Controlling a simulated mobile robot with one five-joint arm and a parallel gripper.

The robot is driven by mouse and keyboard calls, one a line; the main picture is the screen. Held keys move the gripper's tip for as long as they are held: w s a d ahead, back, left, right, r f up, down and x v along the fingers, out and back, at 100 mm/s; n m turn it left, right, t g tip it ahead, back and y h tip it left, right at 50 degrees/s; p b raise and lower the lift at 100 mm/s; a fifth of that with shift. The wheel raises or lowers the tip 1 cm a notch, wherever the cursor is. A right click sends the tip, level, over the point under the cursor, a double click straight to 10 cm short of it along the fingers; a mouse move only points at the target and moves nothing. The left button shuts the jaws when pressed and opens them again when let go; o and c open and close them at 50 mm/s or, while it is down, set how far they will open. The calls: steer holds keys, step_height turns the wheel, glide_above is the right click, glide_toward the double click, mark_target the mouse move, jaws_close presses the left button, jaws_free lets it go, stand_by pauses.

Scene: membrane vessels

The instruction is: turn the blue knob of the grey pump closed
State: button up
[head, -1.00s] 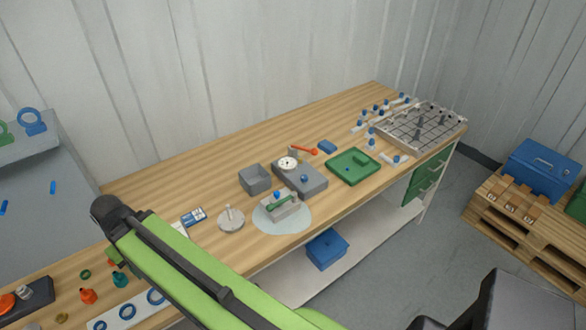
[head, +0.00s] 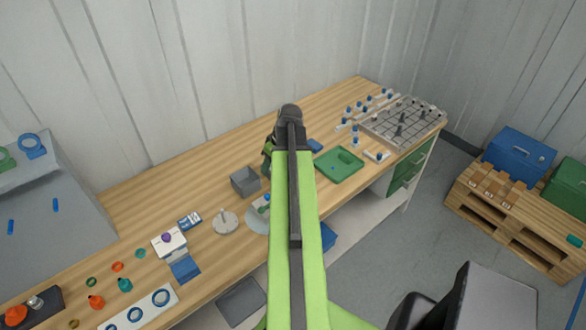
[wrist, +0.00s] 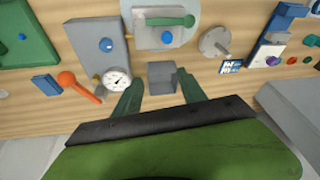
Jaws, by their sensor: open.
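The grey pump (wrist: 88,35) is a flat grey block at the upper left of the wrist view. Its round blue knob (wrist: 106,45) shows on its top face. A white dial gauge (wrist: 117,80) and an orange lever (wrist: 78,86) sit by its lower end. In the head view my arm hides the pump. My gripper (wrist: 157,82) is open and empty, its green fingers spread on either side of a small grey box (wrist: 162,78) in the picture. The knob lies to the upper left of the fingers, apart from them.
A paler block with a green lever (wrist: 172,21) and its own blue knob (wrist: 167,38) stands beside the pump. A round metal disc (wrist: 214,42) with a post is to its right. A green tray (head: 340,164) and a slotted rack (head: 400,122) occupy the bench's far end.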

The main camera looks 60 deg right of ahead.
steer(key=s+d+r+t+h+p, duration=0.1)
steer(key=s+d+r, duration=0.2)
steer(key=s+d, duration=0.65)
steer(key=b+x, duration=0.5)
steer(key=x, duration=0.1)
steer(key=b+x, duration=0.5)
steer(key=x, duration=0.1)
steer(key=b+x, duration=0.5)
steer(key=b, duration=0.1)
steer(key=shift+a+f, duration=0.25)
steer(key=shift+f, duration=0.25)
steer(key=shift+r, duration=0.1)
steer(key=shift+c, duration=0.2)
jaws_close()
